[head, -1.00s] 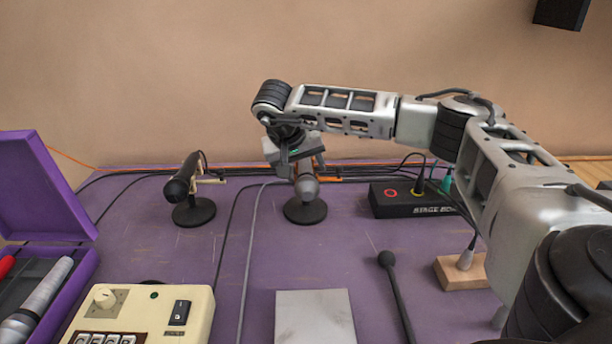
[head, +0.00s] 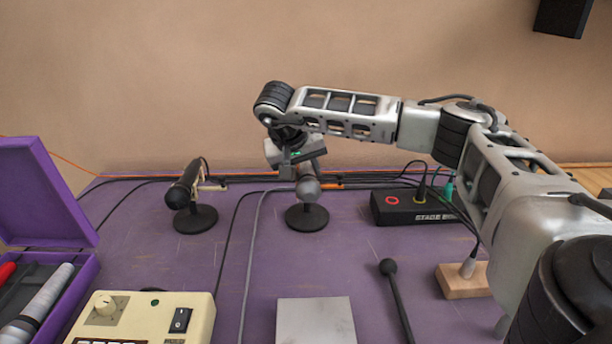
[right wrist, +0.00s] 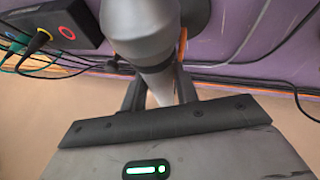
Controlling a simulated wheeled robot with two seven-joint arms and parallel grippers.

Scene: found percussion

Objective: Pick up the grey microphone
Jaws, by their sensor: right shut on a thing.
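The grey microphone (head: 308,189) has a rounded grey head and stands over a round black base (head: 307,217) at the back middle of the purple table. My right gripper (head: 303,162) is shut on its upper part from behind and above. In the right wrist view, the grey microphone (right wrist: 140,25) fills the space between the dark fingers (right wrist: 158,95). Whether it still rests in its stand cannot be told. My left gripper is not in view.
A black microphone (head: 184,188) on a stand is to the left. A black stage box (head: 410,207) with cables is to the right. A black mallet (head: 395,295), a grey plate (head: 315,320), a cream box (head: 140,318) and a purple case (head: 85,275) are in front.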

